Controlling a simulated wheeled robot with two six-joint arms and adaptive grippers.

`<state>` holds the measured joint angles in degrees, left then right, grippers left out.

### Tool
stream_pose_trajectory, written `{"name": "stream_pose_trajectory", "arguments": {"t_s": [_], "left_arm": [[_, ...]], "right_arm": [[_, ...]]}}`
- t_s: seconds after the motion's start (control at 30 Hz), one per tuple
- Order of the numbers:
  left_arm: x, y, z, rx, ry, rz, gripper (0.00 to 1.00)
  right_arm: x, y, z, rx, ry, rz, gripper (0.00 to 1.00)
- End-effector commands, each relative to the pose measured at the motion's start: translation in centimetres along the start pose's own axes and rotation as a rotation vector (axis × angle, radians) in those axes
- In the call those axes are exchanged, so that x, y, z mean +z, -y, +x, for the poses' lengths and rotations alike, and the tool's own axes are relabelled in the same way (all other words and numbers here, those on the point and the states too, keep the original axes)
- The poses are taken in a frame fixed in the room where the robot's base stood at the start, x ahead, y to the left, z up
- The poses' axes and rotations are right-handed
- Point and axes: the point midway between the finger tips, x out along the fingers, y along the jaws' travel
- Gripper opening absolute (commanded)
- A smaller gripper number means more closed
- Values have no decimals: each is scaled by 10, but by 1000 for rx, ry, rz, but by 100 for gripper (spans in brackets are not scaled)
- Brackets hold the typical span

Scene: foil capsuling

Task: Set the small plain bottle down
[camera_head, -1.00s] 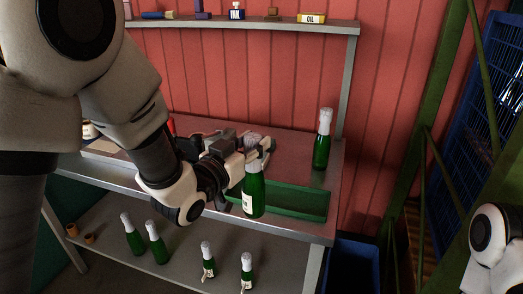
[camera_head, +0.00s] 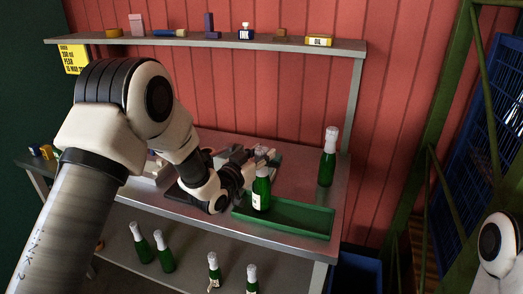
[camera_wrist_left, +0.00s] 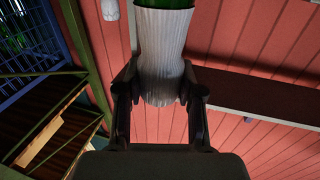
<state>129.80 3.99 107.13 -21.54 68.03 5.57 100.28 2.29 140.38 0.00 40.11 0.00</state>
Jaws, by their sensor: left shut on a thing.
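My left gripper (camera_head: 262,160) is shut on the upper part of a green bottle (camera_head: 261,190) with a pale label. In the left wrist view the fingers (camera_wrist_left: 160,98) close around its whitish foil neck (camera_wrist_left: 160,55). The bottle looks upright, at the left part of the green tray (camera_head: 300,232) on the bench. I cannot tell whether its base touches the tray. Another green bottle (camera_head: 327,170) with a white foil top stands on the bench behind the tray's right end. My right gripper is out of view.
Several foil-topped bottles (camera_head: 164,256) stand on the lower shelf. The upper shelf (camera_head: 210,42) holds small boxes, an ink bottle (camera_head: 245,32) and an oil box (camera_head: 319,41). A blue bin (camera_head: 358,275) is at the right. The tray's right part is empty.

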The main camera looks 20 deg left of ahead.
Motion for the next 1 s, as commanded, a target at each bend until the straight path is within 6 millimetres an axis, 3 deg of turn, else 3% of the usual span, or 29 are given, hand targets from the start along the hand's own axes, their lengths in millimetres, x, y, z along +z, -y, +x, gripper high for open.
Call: {"name": "stream_pose_trajectory", "arguments": {"t_s": [0.3, 0.33, 0.37, 0.4, 0.77, 0.87, 1.0], "left_arm": [[4, 0, 0, 0, -4, 1, 0], [3, 0, 0, 0, -1, 1, 47], [3, 0, 0, 0, -1, 0, 58], [3, 0, 0, 0, -1, 0, 62], [-4, 0, -1, 0, -1, 0, 62], [2, 1, -17, -2, 0, -1, 62], [4, 1, -52, -3, 0, -4, 62]], "right_arm": [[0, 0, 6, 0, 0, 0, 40], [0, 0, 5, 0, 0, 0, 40], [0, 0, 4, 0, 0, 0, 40], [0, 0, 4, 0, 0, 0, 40], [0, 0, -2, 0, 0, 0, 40], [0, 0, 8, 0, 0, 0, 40], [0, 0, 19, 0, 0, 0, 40]]}}
